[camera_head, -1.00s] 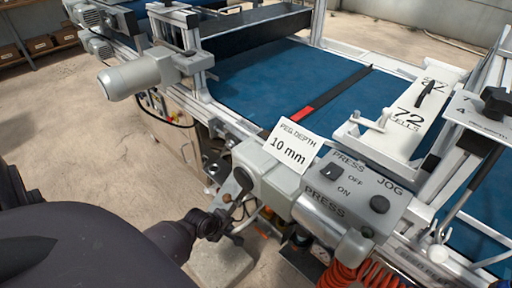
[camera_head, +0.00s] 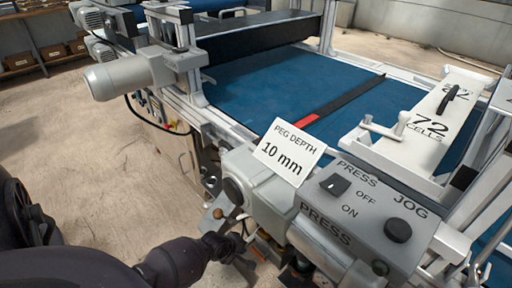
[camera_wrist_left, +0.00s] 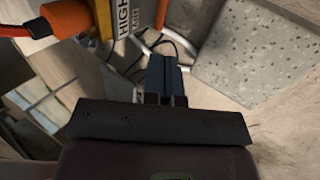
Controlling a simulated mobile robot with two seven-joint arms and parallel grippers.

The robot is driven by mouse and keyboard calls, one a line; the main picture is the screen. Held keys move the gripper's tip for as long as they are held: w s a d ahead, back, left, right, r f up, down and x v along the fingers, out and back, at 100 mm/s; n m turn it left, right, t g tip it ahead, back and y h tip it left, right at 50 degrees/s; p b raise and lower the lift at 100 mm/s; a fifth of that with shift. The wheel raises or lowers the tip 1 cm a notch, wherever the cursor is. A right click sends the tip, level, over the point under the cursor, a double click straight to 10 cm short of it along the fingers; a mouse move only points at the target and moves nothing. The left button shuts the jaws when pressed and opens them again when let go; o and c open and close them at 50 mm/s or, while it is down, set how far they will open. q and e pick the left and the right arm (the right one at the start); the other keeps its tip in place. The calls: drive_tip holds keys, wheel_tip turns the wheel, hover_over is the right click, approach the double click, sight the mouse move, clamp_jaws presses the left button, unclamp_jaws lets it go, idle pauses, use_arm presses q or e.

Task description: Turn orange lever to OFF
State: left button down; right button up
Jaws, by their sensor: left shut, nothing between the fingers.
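In the left wrist view, a thick orange part (camera_wrist_left: 66,18) with a grey collar lies at the upper left, beside a yellow and white label (camera_wrist_left: 128,17) reading "HIGH AIR". I cannot tell for sure that it is the orange lever. A second orange piece shows at the top, right of the label. My left gripper (camera_wrist_left: 164,62) is shut and empty, below and to the right of the orange part, apart from it. In the head view my left gripper (camera_head: 243,262) is low beside the machine's near side, partly hidden. My right gripper is not in view.
The control box (camera_head: 370,215) with PRESS, OFF, ON and JOG markings overhangs right of my left gripper. A "PEG DEPTH 10 mm" sign (camera_head: 289,152) stands above. A speckled grey block (camera_wrist_left: 255,45) and cables lie near the fingers. Concrete floor (camera_head: 100,160) is free at left.

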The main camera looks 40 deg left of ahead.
sight(255, 251)
use_arm(q)
drive_tip(key=b+x, duration=0.4)
drive_tip(key=x, duration=0.5)
drive_tip(key=shift+w+f+b, duration=0.2)
drive_tip(key=shift+f+b, duration=0.1)
drive_tip(key=shift+b, duration=0.1)
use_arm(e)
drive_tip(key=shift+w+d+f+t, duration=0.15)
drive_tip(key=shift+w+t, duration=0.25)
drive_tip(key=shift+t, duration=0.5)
use_arm(q)
drive_tip(key=shift+d, duration=0.1)
